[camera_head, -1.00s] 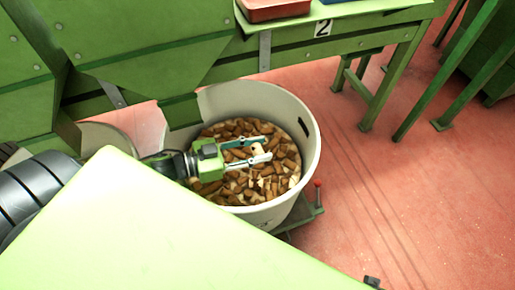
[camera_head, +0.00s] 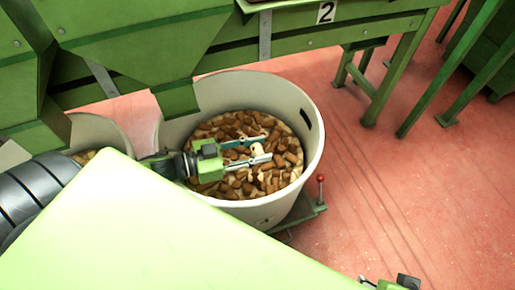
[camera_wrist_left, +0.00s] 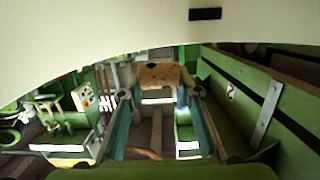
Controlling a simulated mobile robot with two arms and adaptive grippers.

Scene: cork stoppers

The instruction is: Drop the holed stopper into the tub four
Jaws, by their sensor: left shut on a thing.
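My left gripper (camera_head: 258,153) reaches in from the left over a large white tub (camera_head: 313,130) filled with brown and pale corks. It is shut on the holed stopper (camera_head: 257,147), a pale tan cork. In the left wrist view the stopper (camera_wrist_left: 160,75) sits crosswise between the two teal fingertips, with small dark spots on its face. In the head view it lies within the tub's outline; its height above the corks is hard to tell. A small part of what looks like my right gripper (camera_head: 398,283) shows at the bottom edge; its fingers cannot be made out.
Another pale tub (camera_head: 92,132) stands to the left, partly hidden. A green bench with a "2" plate (camera_head: 326,12) and green hoppers (camera_head: 130,45) stand behind. A wheeled green base with a red-knobbed lever (camera_head: 320,190) is under the tub. Red floor (camera_head: 420,190) at right is clear.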

